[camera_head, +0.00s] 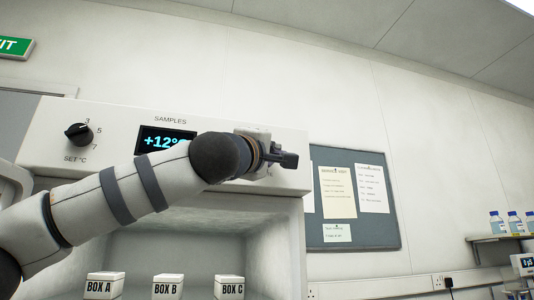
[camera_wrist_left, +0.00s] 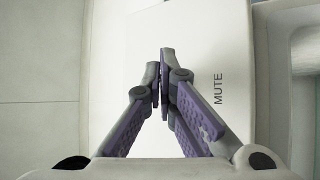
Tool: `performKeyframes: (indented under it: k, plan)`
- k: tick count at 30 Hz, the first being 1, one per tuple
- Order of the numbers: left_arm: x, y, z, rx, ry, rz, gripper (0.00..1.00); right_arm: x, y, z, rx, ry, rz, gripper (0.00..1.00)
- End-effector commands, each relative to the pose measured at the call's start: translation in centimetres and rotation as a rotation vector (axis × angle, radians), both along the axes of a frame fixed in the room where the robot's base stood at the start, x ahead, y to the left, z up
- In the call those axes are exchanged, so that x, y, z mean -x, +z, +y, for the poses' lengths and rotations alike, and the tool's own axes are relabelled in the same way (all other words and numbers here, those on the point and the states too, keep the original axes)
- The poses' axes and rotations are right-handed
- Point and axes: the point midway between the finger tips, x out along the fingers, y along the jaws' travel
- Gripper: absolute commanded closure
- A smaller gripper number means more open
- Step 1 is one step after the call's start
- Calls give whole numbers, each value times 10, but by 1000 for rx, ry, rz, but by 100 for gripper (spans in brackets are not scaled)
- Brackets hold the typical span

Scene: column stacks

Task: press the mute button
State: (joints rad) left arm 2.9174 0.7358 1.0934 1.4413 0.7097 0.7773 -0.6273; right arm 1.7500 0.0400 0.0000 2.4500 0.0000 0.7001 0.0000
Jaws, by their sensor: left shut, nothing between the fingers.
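The word MUTE (camera_wrist_left: 218,88) is printed on the white front panel (camera_wrist_left: 130,40) in the left wrist view. The mute button itself does not show; my fingers or forearm cover that part of the panel. My left gripper (camera_head: 292,160) is in front of the right end of the panel (camera_head: 105,115) in the head view. In the left wrist view its fingertips (camera_wrist_left: 162,65) are together and empty, pointing at the panel beside the label. I cannot tell whether they touch it. My right gripper is in neither view.
The panel also carries a set dial (camera_head: 79,134) and a lit display (camera_head: 155,141), partly covered by my arm. Below is an open compartment with BOX A (camera_head: 104,287), BOX B (camera_head: 167,287) and BOX C (camera_head: 229,287). A notice board (camera_head: 375,230) hangs to the right.

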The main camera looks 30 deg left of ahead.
Motion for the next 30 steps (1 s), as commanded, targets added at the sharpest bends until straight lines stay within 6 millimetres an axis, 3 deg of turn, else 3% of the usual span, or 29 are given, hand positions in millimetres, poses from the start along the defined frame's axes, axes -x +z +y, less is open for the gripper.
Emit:
performKeyframes:
  k: [30]
  plan:
    - [-6, 0, 7, 1, 1, 1, 100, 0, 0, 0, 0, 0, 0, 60]
